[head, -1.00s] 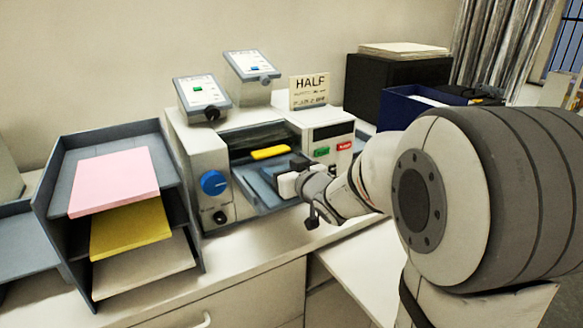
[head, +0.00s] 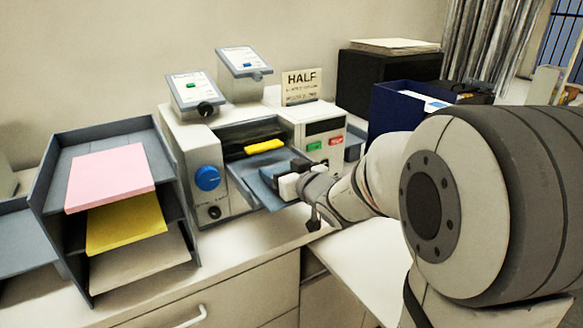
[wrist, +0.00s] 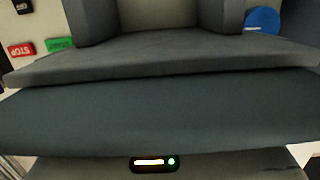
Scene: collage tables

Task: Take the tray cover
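The machine (head: 182,150) stands on the counter with its front open. A blue-grey tray-like panel (head: 262,162), which may be the tray cover, slants out of the opening. A yellow bar (head: 265,146) lies at its back. My gripper (head: 290,182) is at the panel's right front edge, touching or very close. In the wrist view, two dark upright parts (wrist: 158,14), probably my fingers, stand apart with a pale area between them. A dark blue-grey slab (wrist: 160,112) crosses below. Whether the fingers grip anything is unclear.
A letter rack (head: 60,190) with pink, yellow and pale stacks stands left. The machine has a blue knob (head: 207,178), a green button (head: 315,146) and a red button (head: 336,141). A blue box (head: 395,108) stands behind my arm. Counter space in front is clear.

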